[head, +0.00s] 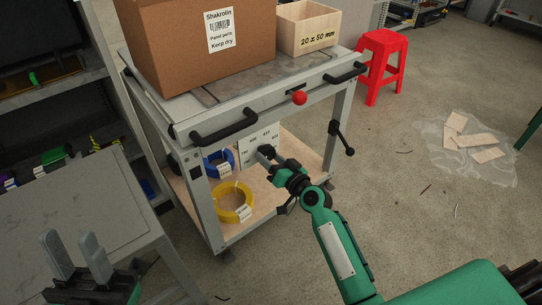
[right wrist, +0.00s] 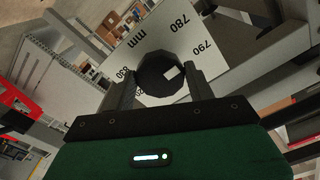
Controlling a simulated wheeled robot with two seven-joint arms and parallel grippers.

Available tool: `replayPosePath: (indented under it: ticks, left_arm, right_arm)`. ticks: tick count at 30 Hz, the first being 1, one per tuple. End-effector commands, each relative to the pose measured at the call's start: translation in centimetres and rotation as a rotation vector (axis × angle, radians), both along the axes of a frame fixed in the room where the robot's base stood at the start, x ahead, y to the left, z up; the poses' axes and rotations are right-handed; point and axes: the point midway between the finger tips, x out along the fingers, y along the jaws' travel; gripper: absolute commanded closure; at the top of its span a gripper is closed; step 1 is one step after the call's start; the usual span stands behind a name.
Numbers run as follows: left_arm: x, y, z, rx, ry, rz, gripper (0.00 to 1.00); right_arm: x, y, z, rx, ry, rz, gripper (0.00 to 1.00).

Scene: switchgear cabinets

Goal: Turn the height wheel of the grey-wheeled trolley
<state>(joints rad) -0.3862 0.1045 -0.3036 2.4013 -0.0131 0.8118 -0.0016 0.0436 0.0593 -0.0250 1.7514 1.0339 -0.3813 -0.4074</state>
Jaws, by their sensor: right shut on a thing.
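The trolley (head: 270,104) is a grey frame with a top and a lower shelf. A white scale plate (head: 258,138) with height numbers in mm hangs under its top; it also shows in the right wrist view (right wrist: 205,35). My right gripper (head: 268,153) reaches in front of this plate. In the right wrist view it is shut on a dark, round, faceted height wheel (right wrist: 158,76) with a small pale mark. In the head view the gripper hides the wheel. My left gripper (head: 74,250) is open and empty at the lower left.
A brown carton (head: 175,40) and a wooden box (head: 308,30) stand on the trolley. Blue (head: 216,160) and yellow (head: 233,200) coils lie on its shelf. A black crank (head: 341,137) sticks out at right. A red stool (head: 381,65) stands behind; floor at right is mostly free.

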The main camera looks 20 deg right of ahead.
Motion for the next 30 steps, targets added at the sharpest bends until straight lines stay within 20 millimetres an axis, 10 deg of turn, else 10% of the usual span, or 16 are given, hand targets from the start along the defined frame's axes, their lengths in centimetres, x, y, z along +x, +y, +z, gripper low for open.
replayPosePath:
  ticks: [30]
  left_arm:
    - [6.2, -5.0, -11.6, 0.193, 0.845, -0.105, 0.64]
  right_arm:
    - [0.0, 0.1, 0.3, 0.875, 0.320, -0.001, 0.69]
